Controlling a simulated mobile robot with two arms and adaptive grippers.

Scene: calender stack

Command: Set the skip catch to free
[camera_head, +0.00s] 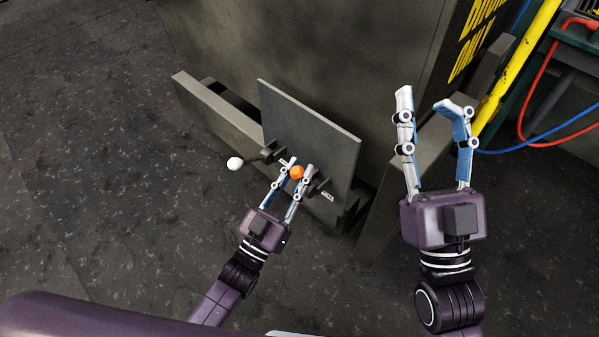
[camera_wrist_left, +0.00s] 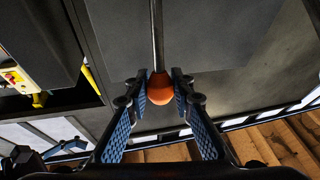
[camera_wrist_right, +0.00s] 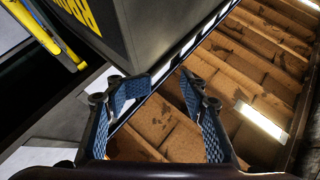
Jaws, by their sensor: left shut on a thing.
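An orange ball knob (camera_head: 297,172) sits between the fingers of my left gripper (camera_head: 297,170). In the left wrist view the orange knob (camera_wrist_left: 160,88) is on the end of a thin metal rod, and both blue finger pads touch its sides. My left gripper (camera_wrist_left: 161,92) is shut on it. A white ball knob (camera_head: 235,163) sticks out to the left of a grey plate (camera_head: 312,130). A small white label (camera_head: 328,195) is right of the orange knob; its text is too small to read. My right gripper (camera_head: 431,100) is open and empty, as the right wrist view (camera_wrist_right: 165,85) also shows.
A large grey machine body (camera_head: 300,45) with yellow markings stands behind the plate. A yellow bar (camera_head: 517,58) and red and blue hoses (camera_head: 545,135) are at the right. The dark floor (camera_head: 90,150) at the left is clear.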

